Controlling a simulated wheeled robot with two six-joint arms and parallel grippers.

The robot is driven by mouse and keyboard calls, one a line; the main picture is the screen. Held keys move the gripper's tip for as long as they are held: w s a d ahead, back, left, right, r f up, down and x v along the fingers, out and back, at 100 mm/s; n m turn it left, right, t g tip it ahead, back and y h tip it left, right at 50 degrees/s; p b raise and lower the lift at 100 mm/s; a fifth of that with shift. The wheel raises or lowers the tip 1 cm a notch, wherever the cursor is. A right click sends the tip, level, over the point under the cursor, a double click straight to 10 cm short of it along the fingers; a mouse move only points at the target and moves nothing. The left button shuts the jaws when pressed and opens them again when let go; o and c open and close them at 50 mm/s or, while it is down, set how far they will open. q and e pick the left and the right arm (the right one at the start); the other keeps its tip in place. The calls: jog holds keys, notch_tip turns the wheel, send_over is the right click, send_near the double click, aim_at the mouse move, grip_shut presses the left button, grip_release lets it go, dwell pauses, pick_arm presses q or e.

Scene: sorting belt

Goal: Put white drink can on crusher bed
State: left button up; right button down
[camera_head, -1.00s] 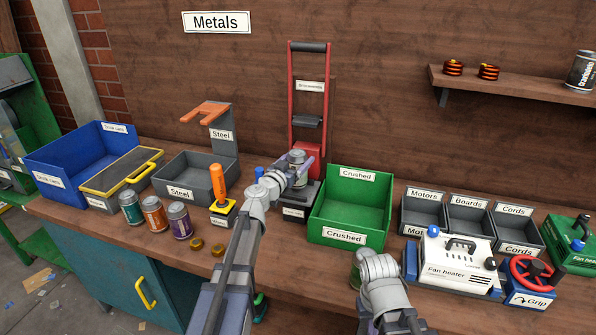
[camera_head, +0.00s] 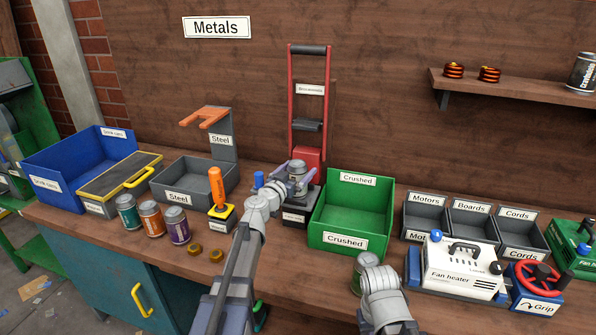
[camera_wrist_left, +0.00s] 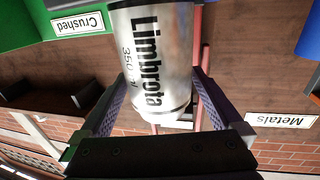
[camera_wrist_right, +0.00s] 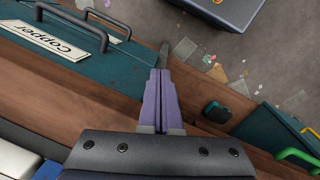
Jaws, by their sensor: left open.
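The white drink can (camera_head: 297,168), silver-white with black "Limbrota" lettering, is upright over the dark crusher bed (camera_head: 294,217) at the foot of the red-framed crusher (camera_head: 308,157). It fills the middle of the left wrist view (camera_wrist_left: 155,60). My left gripper (camera_head: 297,184) is open, with its fingers on either side of the can. The can's lower part is hidden by the gripper, so its contact with the bed cannot be seen. My right gripper (camera_wrist_right: 163,85) is shut and empty in the right wrist view, pointing down past the table edge.
A green Crushed bin (camera_head: 345,242) stands close right of the crusher. An orange-handled tool (camera_head: 217,190) and several cans (camera_head: 150,217) stand to the left. Another can (camera_head: 362,264) is partly hidden by my right arm. A fan heater (camera_head: 460,272) stands at right.

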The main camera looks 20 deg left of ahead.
pick_arm(q)
jog(key=shift+r, duration=0.25)
jog(key=v, duration=1.2)
jog(key=shift+f, duration=0.1)
